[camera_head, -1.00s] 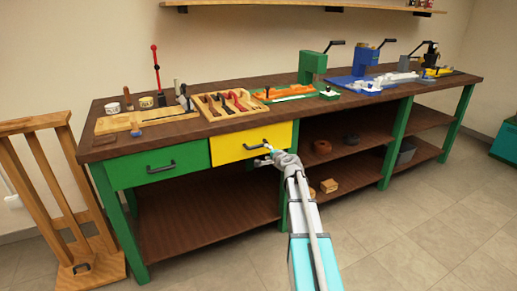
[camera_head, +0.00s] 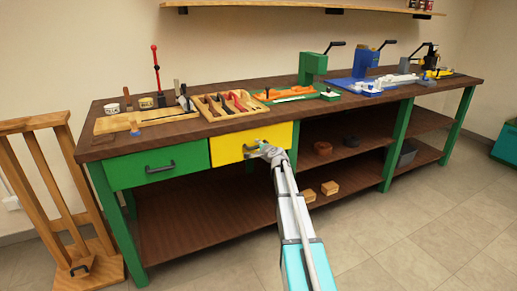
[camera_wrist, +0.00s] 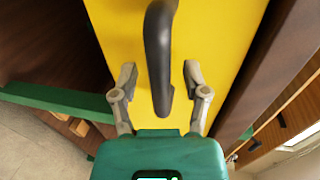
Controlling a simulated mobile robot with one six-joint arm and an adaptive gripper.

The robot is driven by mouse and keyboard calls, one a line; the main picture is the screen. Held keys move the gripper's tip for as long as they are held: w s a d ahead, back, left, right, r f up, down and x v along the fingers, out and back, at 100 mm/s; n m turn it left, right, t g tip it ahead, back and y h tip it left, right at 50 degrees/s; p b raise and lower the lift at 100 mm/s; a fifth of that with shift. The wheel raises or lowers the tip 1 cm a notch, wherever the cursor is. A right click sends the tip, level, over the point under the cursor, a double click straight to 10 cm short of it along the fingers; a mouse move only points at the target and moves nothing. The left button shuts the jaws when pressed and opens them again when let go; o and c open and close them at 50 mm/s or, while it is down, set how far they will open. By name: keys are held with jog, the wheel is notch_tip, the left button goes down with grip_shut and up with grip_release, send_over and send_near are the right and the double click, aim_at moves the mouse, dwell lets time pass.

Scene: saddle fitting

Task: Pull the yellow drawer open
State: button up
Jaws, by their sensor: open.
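The yellow drawer (camera_head: 227,148) is set in the bench front, right of the green drawer, and looks closed. Its dark curved handle (camera_wrist: 160,55) runs up the middle of the wrist view. My gripper (camera_wrist: 160,80) is open, with one finger on each side of the handle's near end. Gaps show between the fingers and the handle, so it is not gripped. In the head view my gripper (camera_head: 262,150) is in front of the yellow drawer and hides part of the handle.
The green drawer (camera_head: 130,170) with its own handle is to the left. The bench top (camera_head: 100,150) carries a tool tray (camera_head: 228,115) and several presses. Two wooden blocks (camera_head: 329,188) lie on the lower shelf. A wooden rack (camera_head: 60,215) stands at left. The floor in front is clear.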

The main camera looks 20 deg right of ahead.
jog(key=shift+c, duration=0.2)
grip_shut()
jog(key=shift+d, duration=0.1)
jog(key=shift+s, duration=0.1)
